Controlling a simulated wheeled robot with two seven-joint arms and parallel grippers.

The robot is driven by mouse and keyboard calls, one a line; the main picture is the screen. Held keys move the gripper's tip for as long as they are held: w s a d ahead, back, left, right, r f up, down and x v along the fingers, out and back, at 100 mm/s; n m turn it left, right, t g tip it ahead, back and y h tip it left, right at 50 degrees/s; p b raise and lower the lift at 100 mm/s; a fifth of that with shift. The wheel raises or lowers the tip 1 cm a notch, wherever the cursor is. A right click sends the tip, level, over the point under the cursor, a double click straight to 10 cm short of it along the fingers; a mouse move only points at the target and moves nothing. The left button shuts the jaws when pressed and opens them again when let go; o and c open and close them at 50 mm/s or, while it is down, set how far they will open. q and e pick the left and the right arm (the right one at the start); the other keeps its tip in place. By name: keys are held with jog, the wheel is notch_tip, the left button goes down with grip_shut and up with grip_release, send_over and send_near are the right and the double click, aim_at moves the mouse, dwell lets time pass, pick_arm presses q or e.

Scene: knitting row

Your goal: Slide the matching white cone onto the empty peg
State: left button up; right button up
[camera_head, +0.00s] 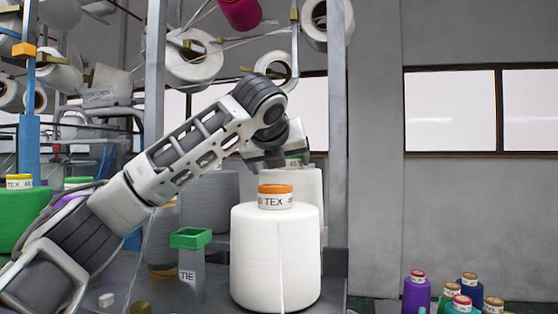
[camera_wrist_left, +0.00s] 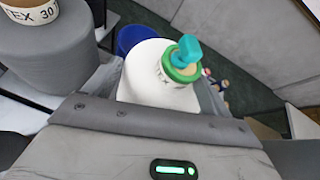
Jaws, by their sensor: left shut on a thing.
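A white cone with a green-rimmed top (camera_wrist_left: 150,88) sits between the grey finger pads of my left gripper (camera_wrist_left: 160,92), which is shut on it. A teal knob (camera_wrist_left: 187,50) stands out of the cone's top; I cannot tell whether it is a peg tip. In the head view my left wrist reaches behind a nearer white cone with an orange-rimmed TEX label (camera_head: 275,255). Part of another white cone (camera_head: 310,185) shows behind that, under my wrist, its lower part hidden. My left fingertips are hidden there. No empty peg can be made out. My right gripper is out of view.
A grey cone labelled TEX 30 (camera_wrist_left: 48,58) stands close at the left in the wrist view. A grey post with a green square top, marked TIE (camera_head: 190,265), stands left of the orange-topped cone. A grey upright (camera_head: 337,150) rises at right. Several coloured cones (camera_head: 417,295) stand lower right.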

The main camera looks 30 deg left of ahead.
pick_arm(q)
jog(key=shift+r, duration=0.15)
jog(key=o, duration=1.8)
jog(key=shift+c, duration=0.2)
jog(key=shift+o, duration=0.2)
jog(key=shift+s, duration=0.1)
jog(key=b+v, duration=0.2)
jog(key=v, duration=1.4)
jog(key=p+x, duration=0.2)
jog(key=x, duration=1.4)
jog(key=shift+r, duration=0.2)
jog(key=shift+r+p, duration=0.25)
jog(key=shift+p, duration=0.05)
